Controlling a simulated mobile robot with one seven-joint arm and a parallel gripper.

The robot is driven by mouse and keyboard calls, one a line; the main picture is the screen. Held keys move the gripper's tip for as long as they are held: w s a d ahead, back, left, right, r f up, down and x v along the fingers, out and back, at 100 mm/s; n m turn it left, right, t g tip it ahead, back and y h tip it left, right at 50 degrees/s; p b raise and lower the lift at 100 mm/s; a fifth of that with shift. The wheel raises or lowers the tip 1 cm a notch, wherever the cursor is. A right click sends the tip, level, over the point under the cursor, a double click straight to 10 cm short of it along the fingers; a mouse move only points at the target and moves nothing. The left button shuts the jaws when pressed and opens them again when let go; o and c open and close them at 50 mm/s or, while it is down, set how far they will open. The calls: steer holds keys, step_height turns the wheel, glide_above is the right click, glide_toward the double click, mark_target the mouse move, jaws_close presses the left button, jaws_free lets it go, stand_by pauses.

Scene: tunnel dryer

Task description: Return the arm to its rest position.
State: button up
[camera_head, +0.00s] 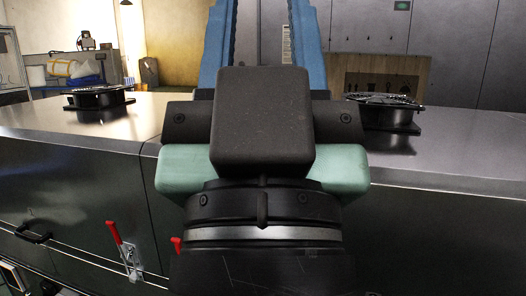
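My arm fills the middle of the view, with a dark block in front, pale green parts to either side and a dark ring-shaped joint with a silver band below. The tunnel dryer (70,165) is a long metal housing with a flat top, behind and to both sides of my arm. My arm hides its middle part.
Black round fans stand on the dryer top at left (98,98) and right (388,113). A red-handled clamp (116,236) and a black handle (33,236) are on its front. A brown crate (350,72) stands behind.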

step_height(320, 180, up, 16)
steer(key=p, duration=1.3)
steer(key=shift+p, duration=0.4)
